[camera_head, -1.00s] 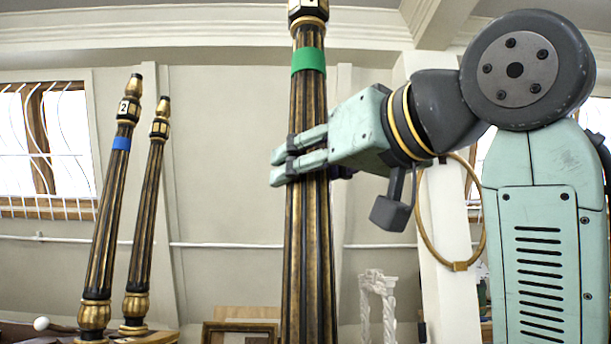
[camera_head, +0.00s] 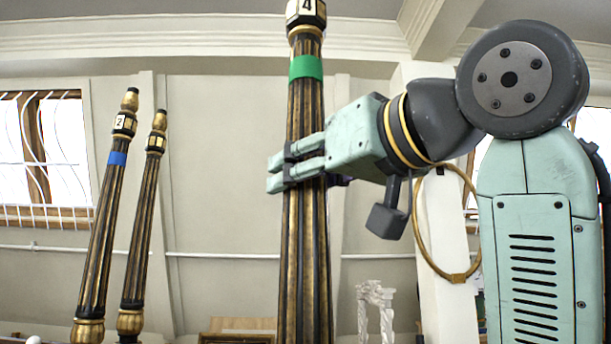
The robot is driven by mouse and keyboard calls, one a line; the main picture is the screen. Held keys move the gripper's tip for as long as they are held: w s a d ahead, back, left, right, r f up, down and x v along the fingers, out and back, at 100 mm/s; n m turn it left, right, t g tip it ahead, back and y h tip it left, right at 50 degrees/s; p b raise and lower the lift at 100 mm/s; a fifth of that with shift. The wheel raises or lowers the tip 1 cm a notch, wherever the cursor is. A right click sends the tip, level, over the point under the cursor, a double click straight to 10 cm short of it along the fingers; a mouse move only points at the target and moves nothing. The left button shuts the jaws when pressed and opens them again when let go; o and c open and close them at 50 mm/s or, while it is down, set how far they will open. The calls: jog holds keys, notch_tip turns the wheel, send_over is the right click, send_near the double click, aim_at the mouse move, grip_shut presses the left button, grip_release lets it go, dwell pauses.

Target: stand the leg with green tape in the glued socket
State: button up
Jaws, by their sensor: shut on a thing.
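The leg with green tape (camera_head: 305,250) is a black and gold fluted post, upright in the middle of the head view. Its green tape (camera_head: 306,67) is near the top, under a block marked 4. My gripper (camera_head: 283,170) is shut on the leg below the tape, coming in from the right. The leg's top and lower end are both out of frame. The glued socket is not in view.
Two similar legs lean slightly at the left: one with blue tape (camera_head: 117,158) and a 2, and one without visible tape (camera_head: 143,225). A hoop (camera_head: 416,238) hangs on a pillar behind my arm. A white carved piece (camera_head: 375,305) and a gilt frame (camera_head: 237,338) are low behind.

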jog(key=shift+r+p, duration=1.05)
jog(key=shift+r, duration=0.25)
